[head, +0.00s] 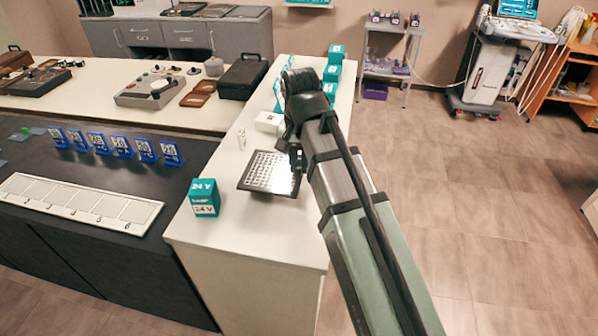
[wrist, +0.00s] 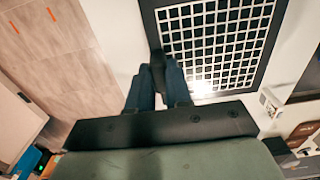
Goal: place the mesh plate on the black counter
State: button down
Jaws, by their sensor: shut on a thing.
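The mesh plate (head: 268,172) is a dark-framed rectangle with a pale grid. It is over the near part of the white counter, and I cannot tell whether it touches the top. My gripper (head: 297,158) is at its right edge in the head view. In the wrist view my gripper (wrist: 158,72) is shut on the frame edge of the mesh plate (wrist: 215,40), whose far part runs out of the picture. The black counter (head: 100,170) is to the left of the white counter, with bare dark surface between the blue stands and the white strip.
Blue numbered stands (head: 122,147) form a row on the black counter, behind a long white numbered strip (head: 75,202). A teal 24 V block (head: 205,198) stands between the plate and the black counter. White boxes and teal blocks (head: 335,55) stand farther back on the white counter (head: 240,225).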

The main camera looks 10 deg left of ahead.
aim_at(300, 180)
jog(key=shift+f, duration=3)
jog(key=shift+f, duration=0.1)
jog(key=c, duration=1.1)
grip_release()
jog(key=shift+o, duration=0.2)
notch_tip(300, 180, up, 12)
jog(key=shift+f, duration=0.2)
jog(key=shift+o, duration=0.5)
jog(key=shift+r, duration=0.35)
